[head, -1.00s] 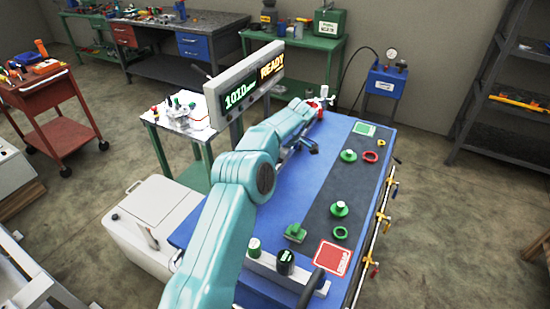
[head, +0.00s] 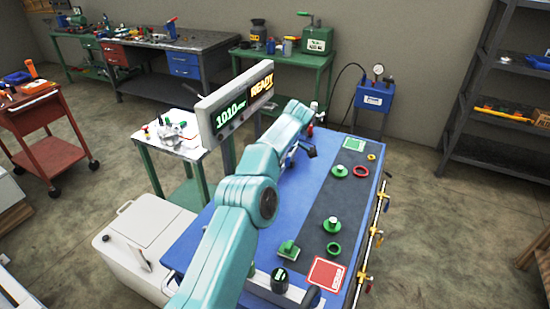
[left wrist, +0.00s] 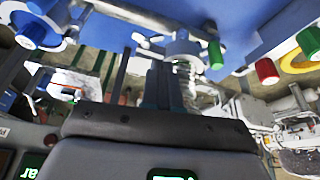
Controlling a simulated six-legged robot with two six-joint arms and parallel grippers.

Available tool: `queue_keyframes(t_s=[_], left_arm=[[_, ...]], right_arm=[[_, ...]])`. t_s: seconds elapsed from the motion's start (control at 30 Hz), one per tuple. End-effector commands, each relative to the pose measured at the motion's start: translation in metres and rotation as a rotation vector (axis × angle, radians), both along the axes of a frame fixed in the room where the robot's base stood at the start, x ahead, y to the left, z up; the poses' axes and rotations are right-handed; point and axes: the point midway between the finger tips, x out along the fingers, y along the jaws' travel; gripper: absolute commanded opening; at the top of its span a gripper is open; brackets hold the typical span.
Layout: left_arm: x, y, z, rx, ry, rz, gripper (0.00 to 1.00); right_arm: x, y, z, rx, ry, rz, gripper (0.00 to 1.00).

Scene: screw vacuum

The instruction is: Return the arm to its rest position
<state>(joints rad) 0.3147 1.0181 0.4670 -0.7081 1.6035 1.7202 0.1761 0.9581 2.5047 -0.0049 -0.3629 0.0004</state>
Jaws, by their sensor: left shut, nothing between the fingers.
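My left arm comes in from the bottom of the head view and reaches over the blue workbench (head: 215,240). My left gripper (head: 309,151) is a small dark shape at its far end, partly hidden by the arm. In the left wrist view my gripper's dark fingers (left wrist: 163,85) are together and empty. Past them is a blurred metal fitting (left wrist: 183,48). My right gripper is in neither view.
A display reading 1010 and READY (head: 236,102) stands left of my arm. A white chest (head: 135,232) is at lower left.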

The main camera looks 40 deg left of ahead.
Motion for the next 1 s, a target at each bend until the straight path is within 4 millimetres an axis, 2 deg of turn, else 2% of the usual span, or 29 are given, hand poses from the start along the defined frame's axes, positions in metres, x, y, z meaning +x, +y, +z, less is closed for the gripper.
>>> queue_keyframes(t_s=[0.03, 0.07, 0.1, 0.2, 0.3, 0.47, 1.0], left_arm=[[0.004, -0.005, 0.017, 0.001, -0.002, -0.001, 0.00], [0.005, -0.007, 0.023, 0.001, -0.002, -0.001, 0.00], [0.006, -0.010, 0.036, 0.001, -0.002, -0.002, 0.00], [0.009, -0.016, 0.052, 0.002, -0.001, -0.002, 0.00], [0.010, -0.019, 0.059, 0.001, 0.000, -0.002, 0.00], [0.012, -0.022, 0.063, 0.001, 0.000, -0.001, 0.00], [0.011, -0.024, 0.063, 0.002, -0.007, 0.001, 0.00]], right_arm=[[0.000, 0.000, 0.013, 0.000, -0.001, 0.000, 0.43], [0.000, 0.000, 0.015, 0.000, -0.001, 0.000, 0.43], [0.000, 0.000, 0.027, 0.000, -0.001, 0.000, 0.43], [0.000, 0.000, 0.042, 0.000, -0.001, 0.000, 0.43], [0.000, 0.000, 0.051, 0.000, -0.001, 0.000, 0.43], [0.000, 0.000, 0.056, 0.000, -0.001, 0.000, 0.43], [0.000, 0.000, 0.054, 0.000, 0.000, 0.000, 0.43]])
